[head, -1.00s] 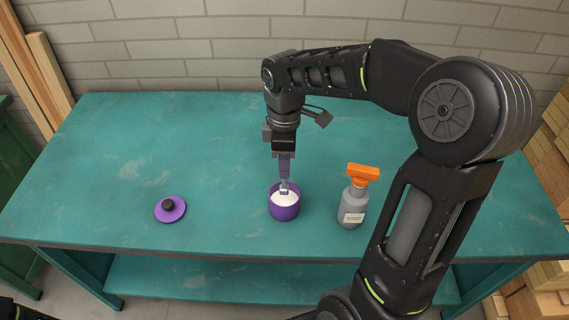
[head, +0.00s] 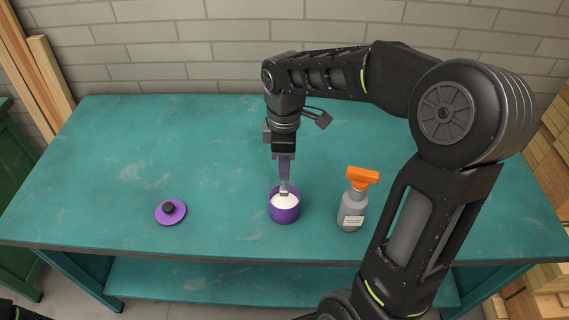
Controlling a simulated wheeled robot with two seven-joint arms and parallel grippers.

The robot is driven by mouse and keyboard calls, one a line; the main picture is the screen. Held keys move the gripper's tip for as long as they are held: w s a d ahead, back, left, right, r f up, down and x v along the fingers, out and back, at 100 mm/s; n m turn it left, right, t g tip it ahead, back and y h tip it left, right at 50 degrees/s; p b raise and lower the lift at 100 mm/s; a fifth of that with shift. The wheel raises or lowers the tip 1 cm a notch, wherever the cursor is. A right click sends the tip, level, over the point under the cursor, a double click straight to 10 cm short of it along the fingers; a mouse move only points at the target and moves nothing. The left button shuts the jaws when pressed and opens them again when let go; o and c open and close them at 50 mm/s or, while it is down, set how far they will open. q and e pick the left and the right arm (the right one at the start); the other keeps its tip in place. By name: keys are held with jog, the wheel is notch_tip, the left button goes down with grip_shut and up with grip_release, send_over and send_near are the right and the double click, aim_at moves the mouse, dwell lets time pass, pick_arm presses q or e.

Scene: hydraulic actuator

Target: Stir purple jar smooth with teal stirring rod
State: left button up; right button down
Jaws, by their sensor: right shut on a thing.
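A purple jar (head: 284,214) stands upright and open on the teal bench, with white contents (head: 285,201) showing at its mouth. My right gripper (head: 284,157) is above the jar and shut on a stirring rod (head: 284,172). How deep the tip reaches is hidden. A purple lid (head: 178,216) with a dark knob lies on the bench to the left. My left gripper is not in view.
A grey bottle (head: 352,209) with an orange top stands close to the right of the jar. The teal bench (head: 120,150) is clear at the left and back. A grey brick wall (head: 180,45) is behind it, and timber is stacked at both sides.

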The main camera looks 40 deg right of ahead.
jog(key=shift+r+p, duration=0.65)
jog(key=shift+r, duration=1.85)
